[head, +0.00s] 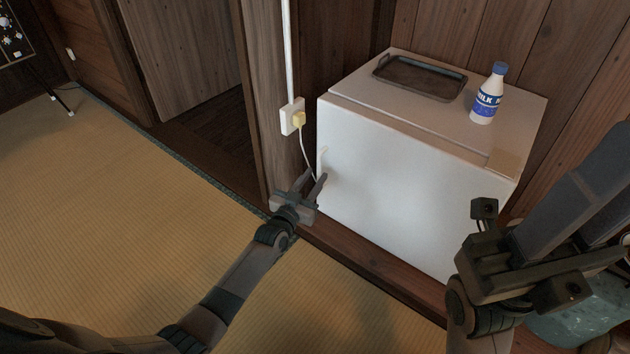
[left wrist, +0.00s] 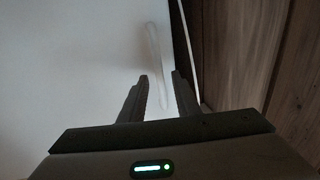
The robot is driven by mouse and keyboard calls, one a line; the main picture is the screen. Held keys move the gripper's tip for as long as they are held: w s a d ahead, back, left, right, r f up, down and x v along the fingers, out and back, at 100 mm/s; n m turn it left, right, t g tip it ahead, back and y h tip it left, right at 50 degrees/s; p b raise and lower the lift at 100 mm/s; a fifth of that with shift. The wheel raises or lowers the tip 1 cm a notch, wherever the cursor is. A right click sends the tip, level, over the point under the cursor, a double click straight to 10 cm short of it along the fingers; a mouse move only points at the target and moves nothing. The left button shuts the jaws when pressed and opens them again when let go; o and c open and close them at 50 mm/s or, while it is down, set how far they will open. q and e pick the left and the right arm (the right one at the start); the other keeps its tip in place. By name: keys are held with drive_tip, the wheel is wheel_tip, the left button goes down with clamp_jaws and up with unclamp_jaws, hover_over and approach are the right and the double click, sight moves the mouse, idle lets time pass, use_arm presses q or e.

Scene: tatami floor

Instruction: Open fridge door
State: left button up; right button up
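The small white fridge (head: 400,180) stands against the wood wall, and its front door looks closed. Its pale curved handle (left wrist: 154,60) shows in the left wrist view, near the door's left edge. My left gripper (head: 314,176) is at the left edge of the door, with its fingers apart. In the left wrist view the lower end of the handle lies between the two fingertips (left wrist: 160,78); I cannot tell whether they touch it. My right gripper (head: 606,185) is large at the right, in front of the fridge's right side; its finger opening is unclear.
A dark tray (head: 421,90) and a milk bottle (head: 487,97) stand on the fridge top. A plug in a wall socket (head: 293,117) and its cord are beside the left edge, by a wood post (head: 262,80). Open tatami (head: 130,210) lies to the left.

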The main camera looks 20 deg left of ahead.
use_arm(q)
drive_tip(key=shift+w+d, duration=0.1)
drive_tip(key=shift+w, duration=0.4)
clamp_jaws()
drive_tip(key=shift+s, duration=0.1)
